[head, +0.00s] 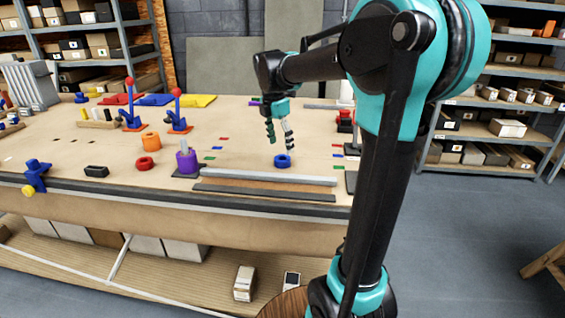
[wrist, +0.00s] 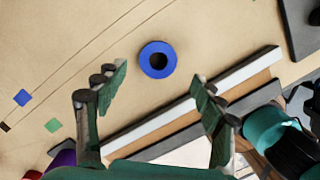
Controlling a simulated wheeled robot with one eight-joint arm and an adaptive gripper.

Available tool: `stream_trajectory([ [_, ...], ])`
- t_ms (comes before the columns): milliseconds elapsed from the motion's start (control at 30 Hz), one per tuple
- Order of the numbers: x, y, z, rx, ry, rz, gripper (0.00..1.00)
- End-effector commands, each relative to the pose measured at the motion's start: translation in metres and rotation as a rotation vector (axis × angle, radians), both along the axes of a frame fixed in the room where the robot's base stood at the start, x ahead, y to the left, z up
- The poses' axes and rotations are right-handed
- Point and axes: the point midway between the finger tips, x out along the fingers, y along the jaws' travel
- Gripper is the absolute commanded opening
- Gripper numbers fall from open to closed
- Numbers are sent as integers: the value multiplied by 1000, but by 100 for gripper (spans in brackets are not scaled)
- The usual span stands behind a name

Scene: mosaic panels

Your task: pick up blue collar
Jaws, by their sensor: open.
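The blue collar (head: 283,161) is a ring with a dark hole, lying flat on the wooden workbench (head: 228,130). In the wrist view the collar (wrist: 158,59) is at the top middle, ahead of the fingertips and between their lines. My gripper (head: 280,138) points down just above the collar in the head view. Its fingers (wrist: 158,82) are spread open with nothing between them. The collar is apart from both fingers in the wrist view.
A grey metal rail (head: 268,176) runs along the bench's front, close to the collar. A purple cylinder (head: 187,160), red ring (head: 144,163) and orange collar (head: 150,141) stand to the left. Small coloured tiles lie nearby. Bare wood surrounds the collar.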

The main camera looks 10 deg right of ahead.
Motion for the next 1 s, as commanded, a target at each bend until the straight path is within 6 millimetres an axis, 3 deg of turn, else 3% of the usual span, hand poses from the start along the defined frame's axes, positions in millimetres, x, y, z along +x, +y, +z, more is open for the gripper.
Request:
stream_trajectory([
  [167,2,-1,-12,0,0,-1,69],
  [433,6,-6,-48,0,0,-2,69],
  [767,6,-6,-54,0,0,-1,69],
  [1000,6,-6,-54,0,0,0,39],
])
